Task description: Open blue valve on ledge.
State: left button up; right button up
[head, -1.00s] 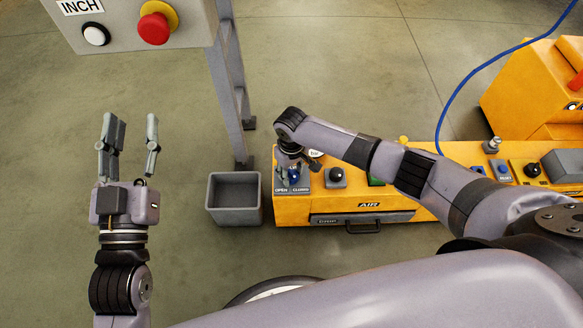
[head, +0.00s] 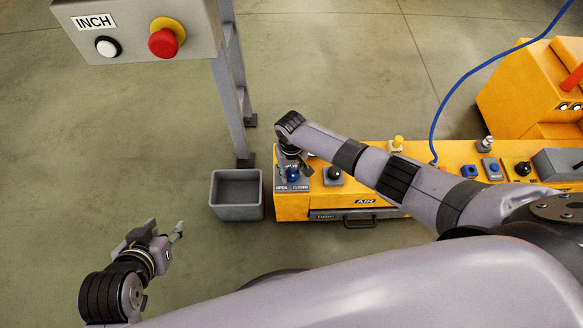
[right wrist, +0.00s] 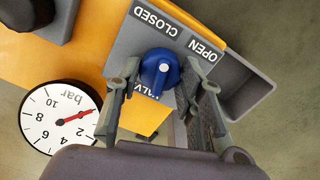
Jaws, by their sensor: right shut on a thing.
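The blue valve (head: 292,174) is a round knob on a grey plate with OPEN and CLOSED labels, at the left end of the yellow ledge (head: 390,205). In the right wrist view the blue valve (right wrist: 159,70) sits between the two fingers of my right gripper (right wrist: 158,85). My right gripper is shut on the knob from above; in the head view my wrist partly hides it. A pale mark shows on the knob, but which label it points to is unclear. My left gripper (head: 162,234) is empty at the lower left, its fingers apart and seen foreshortened.
A grey open bin (head: 237,213) stands on the floor just left of the ledge. A post (head: 230,95) carries a panel (head: 140,45) with a red button.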

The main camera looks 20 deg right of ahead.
jog(key=shift+r+m+p, duration=0.15)
jog(key=shift+m+p, duration=0.7)
jog(key=shift+m, duration=0.05)
pick_arm(q)
jog(key=s+a+g+y+p, duration=0.1)
jog(key=s+a+g+p, duration=0.2)
jog(key=s, duration=0.5)
pick_arm(e)
jog(key=m+b, duration=0.1)
jog(key=m, duration=0.2)
jog(key=m+p, duration=0.1)
jog(key=m, duration=0.3)
jog(key=shift+p, duration=0.4)
pick_arm(q)
notch_tip(320, 180, down, 11)
jog(key=w+g, duration=0.1)
jog(key=g, duration=0.1)
jog(key=shift+w+d+p, duration=0.25)
jog(key=shift+d+p, duration=0.1)
jog(key=shift+d, duration=0.05)
pick_arm(e)
jog(key=shift+m, duration=1.9)
pick_arm(q)
jog(key=shift+r, duration=0.1)
pick_arm(e)
jog(key=shift+w, duration=0.1)
jog(key=o, duration=1.1)
jog(key=shift+o, duration=0.2)
